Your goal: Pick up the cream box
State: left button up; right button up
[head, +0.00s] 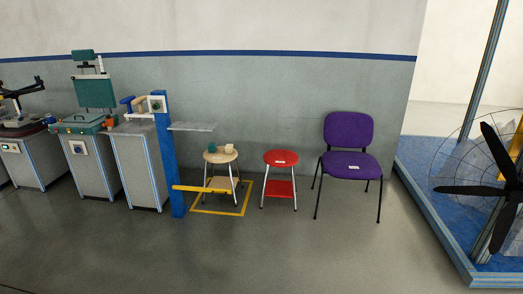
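A small cream box (229,148) sits on the round wooden seat of a stool (220,157). A small dark green object (212,147) stands just left of it on the same seat. The box is small in the head view and its details cannot be made out. Neither of my grippers shows in the head view.
The stool stands in a yellow floor square (223,213) beside a blue post (167,160) with a yellow bar (202,189). A red stool (281,157) and purple chair (349,134) stand to the right. Grey cabinets (139,168) stand left. The front floor is clear.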

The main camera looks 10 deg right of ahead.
aim_at(229, 148)
jog(key=i+z, duration=0.3)
jog(key=i, duration=2.6)
jog(key=i+u, duration=0.1)
jog(key=i, duration=0.35)
jog(key=i+l+u, duration=0.1)
jog(key=i, duration=0.4)
jog(key=i+l+u, duration=0.15)
jog(key=i, duration=0.3)
jog(key=i+l+u, duration=0.1)
jog(key=i, duration=0.35)
jog(key=l, duration=0.1)
